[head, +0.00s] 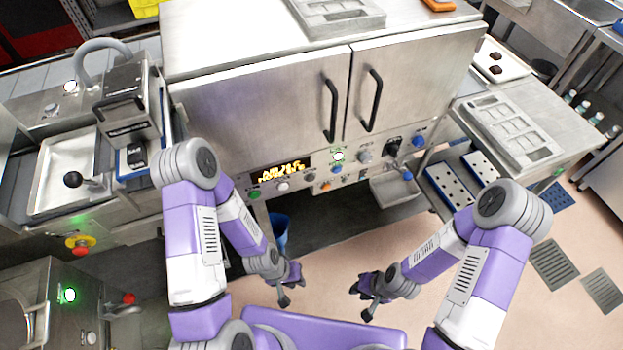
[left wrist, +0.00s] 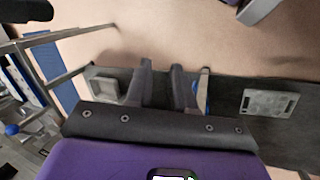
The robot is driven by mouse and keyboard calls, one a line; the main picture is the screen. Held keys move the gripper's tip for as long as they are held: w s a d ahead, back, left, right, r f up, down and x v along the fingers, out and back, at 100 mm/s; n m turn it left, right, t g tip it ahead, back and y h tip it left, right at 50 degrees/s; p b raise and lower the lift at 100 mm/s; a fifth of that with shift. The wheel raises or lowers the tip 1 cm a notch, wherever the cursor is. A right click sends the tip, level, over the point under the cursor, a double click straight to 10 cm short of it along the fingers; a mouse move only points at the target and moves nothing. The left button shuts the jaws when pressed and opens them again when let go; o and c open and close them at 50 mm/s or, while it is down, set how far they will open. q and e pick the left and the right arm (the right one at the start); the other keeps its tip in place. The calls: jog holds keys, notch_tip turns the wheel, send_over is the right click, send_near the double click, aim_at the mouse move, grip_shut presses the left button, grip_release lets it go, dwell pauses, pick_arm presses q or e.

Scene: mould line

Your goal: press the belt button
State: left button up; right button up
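The control panel under the steel cabinet carries several buttons and knobs. They include a green button (head: 255,194), a white button (head: 283,186), a lit button (head: 338,156), a small orange control (head: 326,186) and a blue knob (head: 418,141). I cannot read labels, so I cannot tell which is the belt button. My left gripper (head: 290,287) hangs low in front of the panel, apart from it and empty. In the left wrist view its two fingers (left wrist: 163,75) stand apart with a gap between them. My right gripper (head: 362,300) is low at the right, empty, its fingers apart.
Two cabinet doors with black handles (head: 331,107) rise above the panel. A red stop button (head: 80,245) is on the left station. A machine with a lit green button (head: 69,295) stands lower left. A blue bin (head: 279,232) is under the panel. The floor (head: 330,255) between the grippers is clear.

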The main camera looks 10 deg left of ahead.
pick_arm(q)
grip_shut()
dwell(1.4)
